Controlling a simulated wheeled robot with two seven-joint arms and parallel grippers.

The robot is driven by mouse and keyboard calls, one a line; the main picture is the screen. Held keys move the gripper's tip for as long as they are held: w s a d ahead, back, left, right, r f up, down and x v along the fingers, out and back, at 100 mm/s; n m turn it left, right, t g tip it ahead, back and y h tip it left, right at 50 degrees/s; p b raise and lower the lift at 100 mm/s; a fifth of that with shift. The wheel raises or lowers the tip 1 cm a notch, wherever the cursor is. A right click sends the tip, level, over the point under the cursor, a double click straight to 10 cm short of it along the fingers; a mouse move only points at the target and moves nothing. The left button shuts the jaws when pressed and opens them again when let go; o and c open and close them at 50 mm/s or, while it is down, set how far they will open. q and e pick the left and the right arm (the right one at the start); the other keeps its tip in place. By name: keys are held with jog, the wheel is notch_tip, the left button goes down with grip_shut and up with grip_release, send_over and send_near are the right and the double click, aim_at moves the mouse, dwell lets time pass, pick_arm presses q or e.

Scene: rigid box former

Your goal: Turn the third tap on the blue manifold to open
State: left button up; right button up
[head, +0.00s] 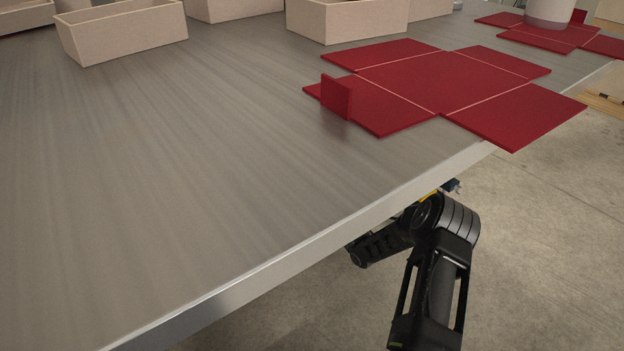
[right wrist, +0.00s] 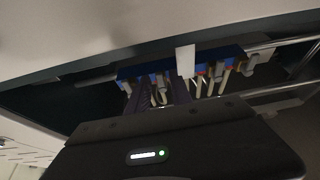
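The blue manifold (right wrist: 160,70) shows in the right wrist view, under the table's underside. It is a blue bar with several pale, stick-like tap handles and pipes hanging below it. Small red and yellow marks show near its right half. A white plate (right wrist: 185,61) covers part of its middle. My right gripper (right wrist: 160,95) points up at the manifold; its two dark purplish fingers look apart, with pale handles between or behind them. Contact cannot be told. In the head view my right arm reaches under the table edge, which hides its gripper and the manifold. My left gripper is out of view.
The grey table (head: 170,190) fills the head view, and its front edge lies over my right arm. Red flat box blanks (head: 440,80) lie at the right, one with a raised flap. Beige open boxes (head: 125,30) stand at the back. A metal rail (right wrist: 285,88) runs beside the manifold.

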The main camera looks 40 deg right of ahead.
jog(key=shift+o, duration=0.3)
jog(key=p+v, duration=0.1)
jog(key=v, duration=0.6)
jog(key=shift+s, duration=0.35)
jog(key=shift+f, duration=0.2)
